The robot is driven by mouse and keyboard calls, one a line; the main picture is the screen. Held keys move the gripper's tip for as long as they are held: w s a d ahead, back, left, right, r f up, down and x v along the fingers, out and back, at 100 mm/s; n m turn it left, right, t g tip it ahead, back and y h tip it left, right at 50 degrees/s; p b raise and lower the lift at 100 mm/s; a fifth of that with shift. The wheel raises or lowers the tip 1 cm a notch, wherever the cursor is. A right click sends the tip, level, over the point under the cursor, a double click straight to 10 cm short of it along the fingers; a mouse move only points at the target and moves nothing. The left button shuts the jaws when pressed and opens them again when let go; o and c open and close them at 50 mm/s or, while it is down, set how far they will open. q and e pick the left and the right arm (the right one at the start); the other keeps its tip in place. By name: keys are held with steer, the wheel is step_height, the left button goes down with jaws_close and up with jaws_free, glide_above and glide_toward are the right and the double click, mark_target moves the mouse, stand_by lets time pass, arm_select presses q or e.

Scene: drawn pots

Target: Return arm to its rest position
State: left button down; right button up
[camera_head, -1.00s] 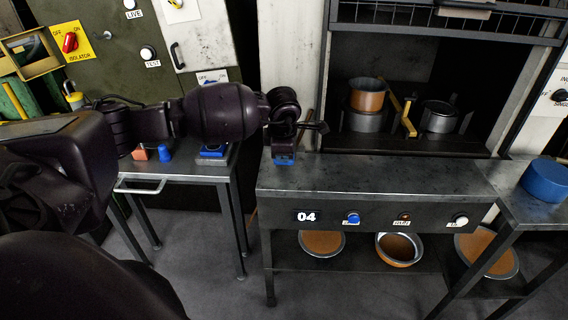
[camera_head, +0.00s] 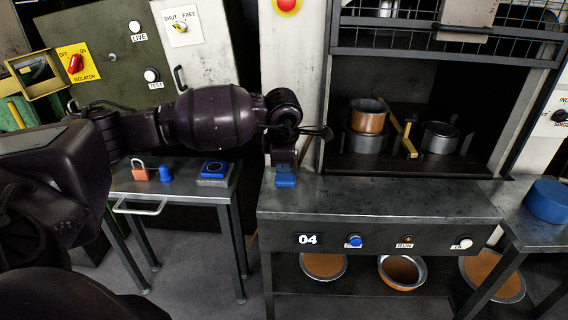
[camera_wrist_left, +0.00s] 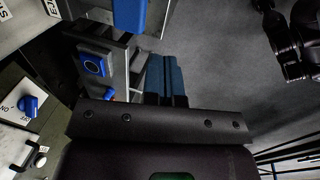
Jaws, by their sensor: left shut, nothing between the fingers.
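My left arm comes in from the left in the head view, and its forearm runs level across the picture. My left gripper (camera_head: 286,181) points down, with blue fingertips shut and empty. In the head view it shows over the back left corner of the grey 04 bench (camera_head: 390,205); I cannot tell its height above it. In the left wrist view the blue fingers (camera_wrist_left: 165,78) lie side by side with nothing between them. My right gripper does not show in the head view. A dark jointed part stands at the upper right of the wrist view.
A side table (camera_head: 185,183) holds a red padlock (camera_head: 140,170), a blue peg (camera_head: 165,173) and a blue-topped box (camera_head: 213,170). An alcove holds a copper pot (camera_head: 368,117) and a grey pot (camera_head: 439,137). A blue round container (camera_head: 549,203) stands at right. The 04 bench top is mostly clear.

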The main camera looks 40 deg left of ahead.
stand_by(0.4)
arm_select(q)
steer(key=w+d+r+n+t+h, duration=0.1)
steer(key=d+r+n+t+h, duration=0.35)
steer(key=d+n+h, duration=0.4)
steer(key=w+d+r+n+t+h, duration=0.1)
steer(key=d+r+n+t+h, duration=0.35)
steer(key=d+h, duration=0.65)
steer(key=s+a+f+n+t+y, duration=0.35)
steer(key=f+n+y, duration=0.45)
steer(key=n, duration=0.5)
steer(key=s+a+f+n+t+y, duration=0.2)
steer(key=s+a+f+n+y, duration=0.3)
steer(key=f+n, duration=0.6)
steer(key=s+a+f+n+g+y, duration=0.2)
steer(key=s+f+n+g+y, duration=0.3)
steer(key=s+f, duration=1.2)
steer(key=s+n, duration=0.2)
steer(key=n, duration=0.2)
steer(key=shift+s+a+f+n, duration=0.15)
steer(key=shift+a+n, duration=0.1)
steer(key=shift+n, duration=0.05)
